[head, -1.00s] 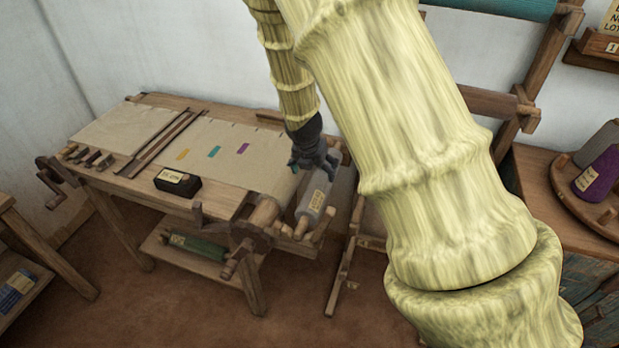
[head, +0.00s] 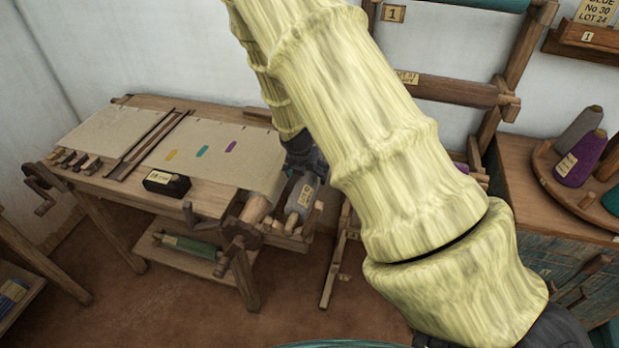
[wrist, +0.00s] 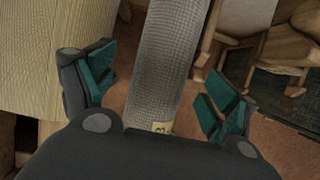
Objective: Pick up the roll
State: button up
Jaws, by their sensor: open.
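A grey roll (head: 302,195) with a paper label lies in a wooden holder at the right end of the loom table. My gripper (head: 303,163) is at the roll's far part, partly hidden by my arm. In the wrist view the grey woven roll (wrist: 165,60) runs between the teal-padded fingers of my gripper (wrist: 158,88). The fingers are open, one on each side, with visible gaps to the roll. Part of the label shows at the palm's edge. A second roll, green (head: 187,246), lies on the shelf below the table.
The wooden table (head: 180,190) carries cloth and a black labelled box (head: 166,183). A crank (head: 240,245) sticks out near the grey roll. A wooden loom frame (head: 455,92) stands behind my arm. A cabinet with cones (head: 580,160) is at right.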

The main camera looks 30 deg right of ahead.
aim_at(308, 173)
jog(key=shift+s+d+f, duration=0.1)
jog(key=shift+s+d, duration=0.15)
jog(key=x, duration=0.1)
jog(key=p+x, duration=0.1)
jog(key=x, duration=0.1)
jog(key=shift+w+a+f, duration=0.1)
jog(key=shift+w, duration=0.25)
jog(key=shift+f, duration=0.2)
jog(key=shift+s+d, duration=0.15)
jog(key=shift+d, duration=0.05)
jog(key=shift+f, duration=0.1)
jog(key=c, duration=1.6)
